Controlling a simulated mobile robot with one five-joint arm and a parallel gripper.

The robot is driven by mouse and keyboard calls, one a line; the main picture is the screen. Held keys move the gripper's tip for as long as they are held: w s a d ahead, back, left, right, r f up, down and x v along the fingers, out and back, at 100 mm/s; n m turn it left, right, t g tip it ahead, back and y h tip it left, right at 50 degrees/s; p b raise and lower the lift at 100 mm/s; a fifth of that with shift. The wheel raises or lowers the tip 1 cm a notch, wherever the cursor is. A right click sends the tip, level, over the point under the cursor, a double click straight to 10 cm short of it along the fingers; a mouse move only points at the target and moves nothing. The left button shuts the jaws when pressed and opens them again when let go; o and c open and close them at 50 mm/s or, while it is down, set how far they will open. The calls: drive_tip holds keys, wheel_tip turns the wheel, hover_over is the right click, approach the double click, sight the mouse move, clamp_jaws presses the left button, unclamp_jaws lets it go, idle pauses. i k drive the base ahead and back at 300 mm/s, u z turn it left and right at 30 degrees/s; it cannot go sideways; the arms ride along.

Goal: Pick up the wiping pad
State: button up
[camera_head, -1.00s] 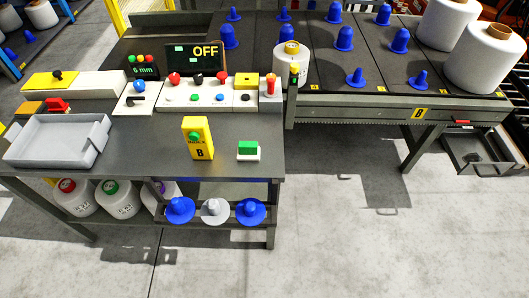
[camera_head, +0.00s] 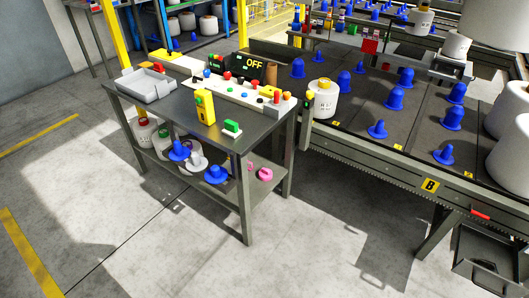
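A small block with a green top and white base (camera_head: 232,128) sits on the grey worktable (camera_head: 190,108), near its front right corner. It looks like the wiping pad, and nothing touches it. A yellow box marked B (camera_head: 205,106) stands just left of it. My gripper is not in view.
A grey tray (camera_head: 147,85) is at the table's left end, with a control panel (camera_head: 240,91) along the back. A white bobbin (camera_head: 322,98) and several blue cones stand on the conveyor (camera_head: 375,150) at right. The floor (camera_head: 185,235) in front is clear.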

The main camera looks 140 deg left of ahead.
sight(231, 129)
drive_tip(key=u, duration=0.05)
drive_tip(key=i, duration=1)
drive_tip(key=u, duration=4.95)
drive_tip(key=i, duration=1.7)
drive_tip(key=u, duration=0.7)
drive_tip(key=i, duration=0.5)
drive_tip(key=u, duration=0.05)
